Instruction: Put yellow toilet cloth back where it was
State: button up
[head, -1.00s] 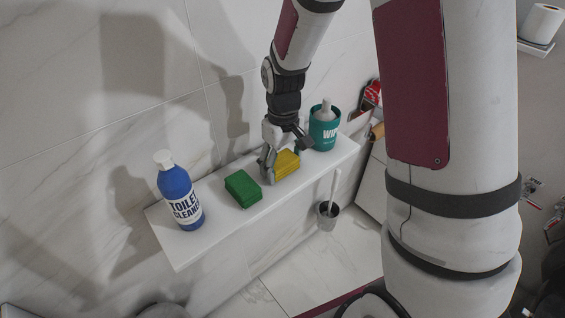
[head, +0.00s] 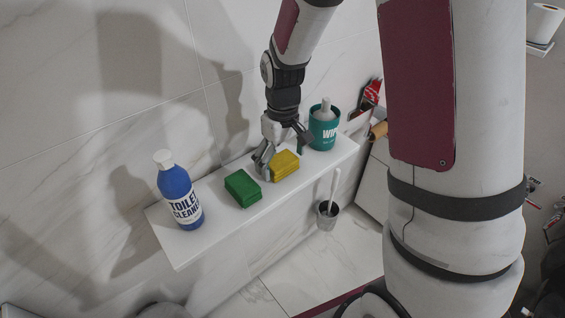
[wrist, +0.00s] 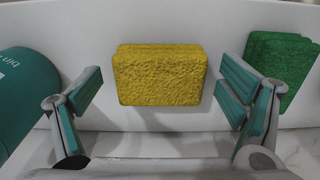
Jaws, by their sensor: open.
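The yellow toilet cloth (head: 285,164) is a thick yellow block resting on the white shelf, between the green cloth and the teal wipes tub. In the wrist view the yellow cloth (wrist: 160,75) lies between my two spread fingers, with a gap on each side. My gripper (head: 283,158) is open just above the shelf at the cloth; it also shows in the wrist view (wrist: 162,95). Neither finger touches the cloth in the wrist view.
The green cloth (head: 243,188) lies left of the yellow one, close to a finger. A blue toilet cleaner bottle (head: 180,192) stands at the shelf's left end. The teal wipes tub (head: 323,128) stands to the right. The white shelf (head: 222,222) has a bare front strip.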

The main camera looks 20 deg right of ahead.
aim_at(283, 161)
notch_tip(283, 161, up, 11)
jog(key=s+r+m+t, duration=0.1)
jog(key=s+r, duration=0.3)
jog(key=s, duration=0.8)
jog(key=s+r+m+t, duration=0.2)
jog(key=s+r, duration=0.3)
jog(key=s, duration=0.7)
jog(key=shift+s+r+m+p, duration=0.3)
jog(key=shift+s, duration=0.05)
